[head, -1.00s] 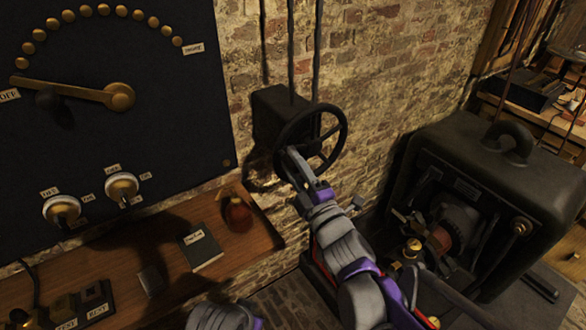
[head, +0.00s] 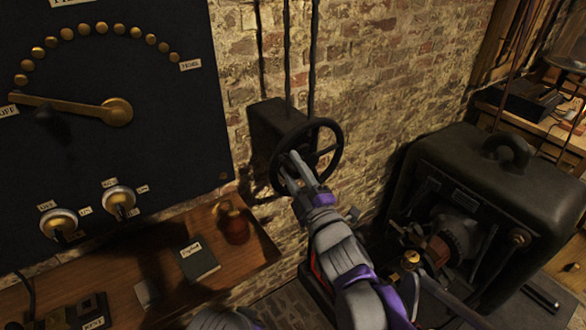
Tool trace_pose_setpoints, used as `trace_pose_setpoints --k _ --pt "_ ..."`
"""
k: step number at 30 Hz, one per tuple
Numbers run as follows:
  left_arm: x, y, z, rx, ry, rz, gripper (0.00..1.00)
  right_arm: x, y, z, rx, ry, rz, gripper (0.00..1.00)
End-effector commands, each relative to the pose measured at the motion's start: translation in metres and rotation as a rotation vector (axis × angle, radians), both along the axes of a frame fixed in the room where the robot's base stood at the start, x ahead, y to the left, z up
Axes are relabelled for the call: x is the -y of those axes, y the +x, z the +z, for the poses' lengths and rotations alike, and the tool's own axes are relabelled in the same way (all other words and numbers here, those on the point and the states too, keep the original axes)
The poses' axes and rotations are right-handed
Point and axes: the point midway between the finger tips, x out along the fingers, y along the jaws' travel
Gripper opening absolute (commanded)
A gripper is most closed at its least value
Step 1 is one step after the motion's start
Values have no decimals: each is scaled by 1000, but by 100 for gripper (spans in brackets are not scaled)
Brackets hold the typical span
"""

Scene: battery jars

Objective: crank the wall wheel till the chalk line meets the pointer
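The dark wall wheel (head: 334,133) is mounted on a black box (head: 268,130) on the brick wall, with rods rising above it. My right gripper (head: 289,162) is at the wheel's lower left, its fingers over the rim and spoke area. I cannot tell whether the fingers are closed on the wheel. I cannot make out a chalk line or a pointer at the wheel; the gripper covers part of it. Part of my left arm (head: 225,319) shows at the bottom edge; its gripper is out of view.
A black panel (head: 150,75) with a brass lever (head: 70,104) and two switches fills the left. A wooden shelf (head: 255,255) below holds a notebook (head: 198,262) and a reddish round object (head: 233,226). A dark machine (head: 475,160) stands at right.

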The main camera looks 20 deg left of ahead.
Motion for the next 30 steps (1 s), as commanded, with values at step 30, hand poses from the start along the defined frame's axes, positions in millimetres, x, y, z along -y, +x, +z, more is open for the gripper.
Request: trace_pose_setpoints --k 30 --pt "0 -1 -8 -3 0 0 0 62 -65 -17 0 0 -2 71"
